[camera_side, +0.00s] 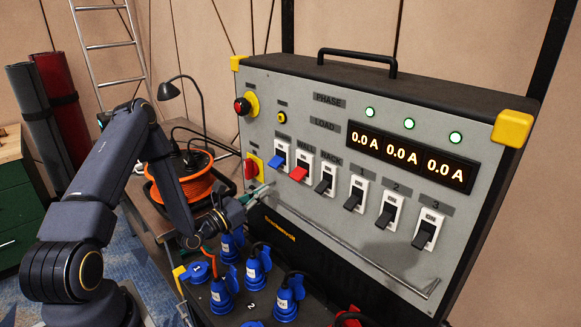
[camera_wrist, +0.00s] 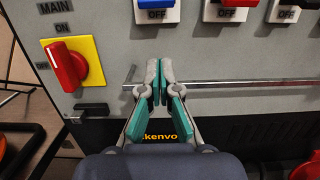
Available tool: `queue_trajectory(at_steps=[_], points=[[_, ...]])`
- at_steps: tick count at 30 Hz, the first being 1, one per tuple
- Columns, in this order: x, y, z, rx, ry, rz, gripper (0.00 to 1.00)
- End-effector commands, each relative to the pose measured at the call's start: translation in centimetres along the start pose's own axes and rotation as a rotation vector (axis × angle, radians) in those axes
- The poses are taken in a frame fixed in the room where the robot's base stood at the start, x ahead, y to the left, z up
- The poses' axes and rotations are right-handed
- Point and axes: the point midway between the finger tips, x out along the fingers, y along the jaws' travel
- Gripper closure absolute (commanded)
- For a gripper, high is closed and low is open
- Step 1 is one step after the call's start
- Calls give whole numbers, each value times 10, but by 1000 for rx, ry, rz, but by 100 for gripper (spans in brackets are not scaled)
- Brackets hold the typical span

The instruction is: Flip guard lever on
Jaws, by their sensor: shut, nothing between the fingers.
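A row of lever switches sits on the grey panel (camera_side: 290,120). The blue lever (camera_side: 277,161) is leftmost, beside the red lever (camera_side: 299,173) and a black lever (camera_side: 323,186); the blue one's label is too small to read. In the wrist view the blue lever (camera_wrist: 155,3) is cut by the top edge, with OFF showing below it. My gripper (camera_side: 266,188) is shut and empty, its green-padded fingers together in the wrist view (camera_wrist: 159,76). Its tips are below the blue lever, apart from it, near the left end of a metal bar.
The metal bar (camera_side: 350,245) runs along the panel below the switches. A red rotary switch (camera_wrist: 66,67) on a yellow plate is left of my fingers. Blue plugs (camera_side: 257,265) stand below the panel. An orange cable reel (camera_side: 182,185) stands behind my arm.

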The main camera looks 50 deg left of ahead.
Motion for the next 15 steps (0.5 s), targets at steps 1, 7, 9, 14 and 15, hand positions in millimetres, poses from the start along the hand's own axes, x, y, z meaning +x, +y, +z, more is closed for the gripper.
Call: queue_trajectory(at_steps=[1,7,9,14,15], points=[[12,-1,1,2,-5,-3,100],[54,-1,1,1,-3,-1,100],[49,0,13,1,-1,0,100],[42,0,31,0,-1,0,100],[41,0,34,0,-1,-1,100]])
